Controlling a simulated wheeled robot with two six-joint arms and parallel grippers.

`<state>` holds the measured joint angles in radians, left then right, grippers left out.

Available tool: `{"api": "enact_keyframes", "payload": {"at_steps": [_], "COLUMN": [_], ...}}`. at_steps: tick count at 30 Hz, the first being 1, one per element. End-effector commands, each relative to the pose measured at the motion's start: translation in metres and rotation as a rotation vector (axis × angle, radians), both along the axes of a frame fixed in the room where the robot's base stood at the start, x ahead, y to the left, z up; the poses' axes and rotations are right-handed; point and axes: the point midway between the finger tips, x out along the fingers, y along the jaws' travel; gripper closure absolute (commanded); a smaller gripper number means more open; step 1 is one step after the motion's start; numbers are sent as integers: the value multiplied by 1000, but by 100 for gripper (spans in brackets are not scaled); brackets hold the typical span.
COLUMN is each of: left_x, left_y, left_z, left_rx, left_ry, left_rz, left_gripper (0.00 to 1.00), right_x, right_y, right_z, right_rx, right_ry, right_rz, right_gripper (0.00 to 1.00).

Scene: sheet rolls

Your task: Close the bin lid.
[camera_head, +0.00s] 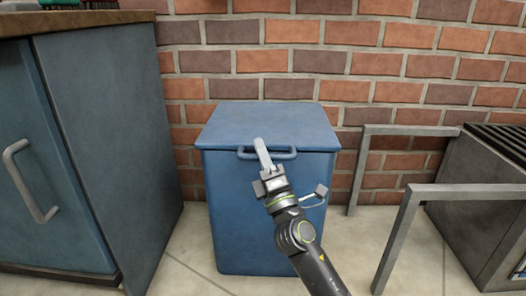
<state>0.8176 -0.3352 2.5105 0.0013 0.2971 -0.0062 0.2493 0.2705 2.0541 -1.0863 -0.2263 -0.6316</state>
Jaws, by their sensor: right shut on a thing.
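The blue bin (229,215) stands upright on the floor against the brick wall. Its blue lid (255,119) lies flat across the top, and I see no gap between lid and bin. A bar handle (286,156) runs along the lid's front edge. My right gripper (263,153) reaches up from the lower right, in front of the bin, and is shut on the lid handle at about its middle. The fingers hide part of the handle. My left gripper is not in view.
A blue-grey cabinet (110,120) with a brown top (75,20) and a bar handle (31,183) stands at the left. A grey metal frame (403,225) and a dark slatted unit (480,190) stand at the right. Bare floor tiles lie on both sides of the bin.

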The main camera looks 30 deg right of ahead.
Motion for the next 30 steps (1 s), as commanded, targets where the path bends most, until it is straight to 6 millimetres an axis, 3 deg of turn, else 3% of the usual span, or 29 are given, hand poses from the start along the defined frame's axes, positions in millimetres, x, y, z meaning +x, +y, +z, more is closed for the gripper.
{"api": "enact_keyframes", "payload": {"at_steps": [14, 15, 20, 30], "left_x": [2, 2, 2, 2], "left_y": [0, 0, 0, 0], "left_z": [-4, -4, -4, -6], "left_rx": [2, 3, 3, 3], "left_ry": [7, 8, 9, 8], "left_rz": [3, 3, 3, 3], "left_gripper": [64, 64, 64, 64], "right_x": [-5, -5, -4, -6], "right_y": [4, 4, 4, 3], "right_z": [2, 2, 1, -4], "right_rx": [-7, -7, -7, -4], "right_ry": [-16, -16, -15, -10], "right_rz": [12, 12, 11, 8], "right_gripper": [100, 85, 64, 64]}}
